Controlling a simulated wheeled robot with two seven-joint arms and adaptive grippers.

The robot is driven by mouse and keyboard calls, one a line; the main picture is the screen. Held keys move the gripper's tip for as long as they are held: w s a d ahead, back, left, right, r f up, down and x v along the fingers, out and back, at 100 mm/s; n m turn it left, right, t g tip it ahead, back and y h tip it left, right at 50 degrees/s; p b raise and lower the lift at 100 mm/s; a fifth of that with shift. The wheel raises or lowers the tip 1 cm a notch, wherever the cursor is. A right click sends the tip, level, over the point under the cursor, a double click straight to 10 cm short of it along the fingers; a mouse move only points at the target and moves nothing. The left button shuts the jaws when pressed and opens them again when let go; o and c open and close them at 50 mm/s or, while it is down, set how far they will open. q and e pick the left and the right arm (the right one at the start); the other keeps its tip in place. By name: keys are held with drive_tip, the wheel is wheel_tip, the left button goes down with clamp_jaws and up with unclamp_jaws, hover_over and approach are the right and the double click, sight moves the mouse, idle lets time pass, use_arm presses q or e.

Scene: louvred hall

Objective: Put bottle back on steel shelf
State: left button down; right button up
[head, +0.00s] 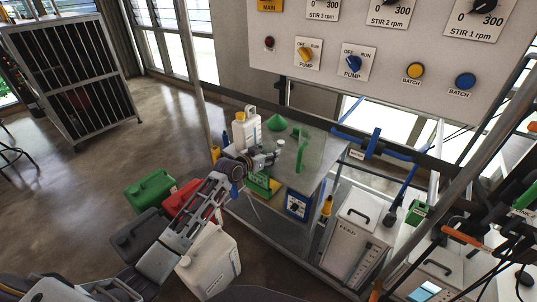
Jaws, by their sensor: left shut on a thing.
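My left gripper (268,157) reaches in over the near left part of the steel shelf (322,152). It is shut on a small bottle with a pale cap (280,144); the fingers hide most of its body. I cannot tell whether the bottle touches the shelf top. My right gripper is not in view.
A white jug (247,130), a green funnel (277,122) and a green item stand on the shelf behind the gripper. A green canister (150,187) and a white canister (208,262) stand on the floor. A control panel (390,45) overhangs the back.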

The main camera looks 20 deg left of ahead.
use_arm(q)
drive_tip(key=shift+f, duration=0.1)
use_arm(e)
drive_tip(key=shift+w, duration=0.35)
use_arm(q)
drive_tip(key=c, duration=0.6)
unclamp_jaws()
drive_tip(key=shift+c, duration=0.2)
drive_tip(key=shift+v, duration=2)
drive_tip(key=v, duration=0.8)
drive_tip(key=shift+r+p, duration=0.25)
drive_tip(key=shift+p, duration=0.15)
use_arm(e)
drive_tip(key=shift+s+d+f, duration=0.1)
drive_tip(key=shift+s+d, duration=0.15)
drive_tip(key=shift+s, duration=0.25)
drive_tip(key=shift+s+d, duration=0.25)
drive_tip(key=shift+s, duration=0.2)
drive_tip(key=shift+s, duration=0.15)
